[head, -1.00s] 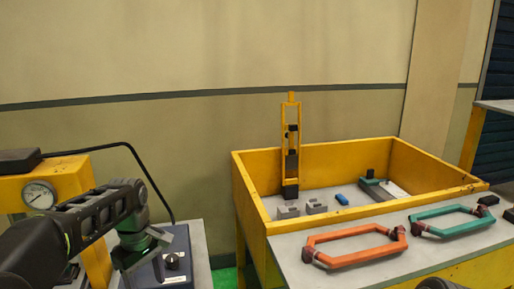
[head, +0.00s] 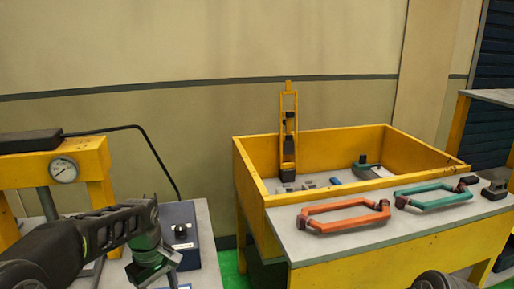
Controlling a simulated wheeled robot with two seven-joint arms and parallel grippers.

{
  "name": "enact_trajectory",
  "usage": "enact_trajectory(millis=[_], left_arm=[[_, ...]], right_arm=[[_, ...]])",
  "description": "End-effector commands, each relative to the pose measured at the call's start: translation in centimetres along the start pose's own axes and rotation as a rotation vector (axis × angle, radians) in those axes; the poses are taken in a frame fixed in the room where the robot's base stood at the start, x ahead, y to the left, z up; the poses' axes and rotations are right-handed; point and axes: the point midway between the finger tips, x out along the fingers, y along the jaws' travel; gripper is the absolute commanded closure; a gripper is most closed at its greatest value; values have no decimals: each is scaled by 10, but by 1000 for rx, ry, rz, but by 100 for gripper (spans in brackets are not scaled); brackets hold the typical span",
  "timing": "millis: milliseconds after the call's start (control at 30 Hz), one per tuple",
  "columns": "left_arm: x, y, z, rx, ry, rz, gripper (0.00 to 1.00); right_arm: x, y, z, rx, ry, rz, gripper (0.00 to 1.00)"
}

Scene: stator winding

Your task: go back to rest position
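My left arm comes in from the lower left, and its gripper (head: 153,266) hangs at the front of the left bench, in front of the blue control box. Its fingers are dark and small, so I cannot tell whether they are open or shut. I see nothing clearly held in it. Of my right arm only a dark rounded part shows at the bottom edge, right of centre; the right gripper is out of view. An orange coil (head: 343,217) and a green coil (head: 433,197) lie flat and apart on the grey table, away from both arms.
A yellow press frame with a gauge (head: 64,170) stands at left, beside the blue control box (head: 178,235). A yellow-walled bin (head: 254,178) behind the coils holds small grey blocks and an upright yellow fixture (head: 289,130). Green floor shows between the benches.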

Motion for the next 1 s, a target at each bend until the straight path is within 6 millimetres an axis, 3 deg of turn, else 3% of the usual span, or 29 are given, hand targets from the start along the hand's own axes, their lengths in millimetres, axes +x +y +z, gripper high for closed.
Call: enact_trajectory(millis=[167,367,500,633,700,800,900,1000], left_arm=[[56,4,17,105,-28,17,40],[142,0,55,270,-74,63,40],[225,-22,114,430,-125,126,40],[286,-58,186,575,-154,207,40],[303,-78,221,635,-158,244,40],[314,-100,258,700,-151,284,40],[316,-113,277,737,-141,305,40],[316,-116,283,752,-133,314,40]], right_arm=[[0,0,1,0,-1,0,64],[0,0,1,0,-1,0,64],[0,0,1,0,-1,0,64],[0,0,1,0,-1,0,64],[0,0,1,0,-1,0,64],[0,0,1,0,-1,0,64],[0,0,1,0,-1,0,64],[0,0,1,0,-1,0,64]])
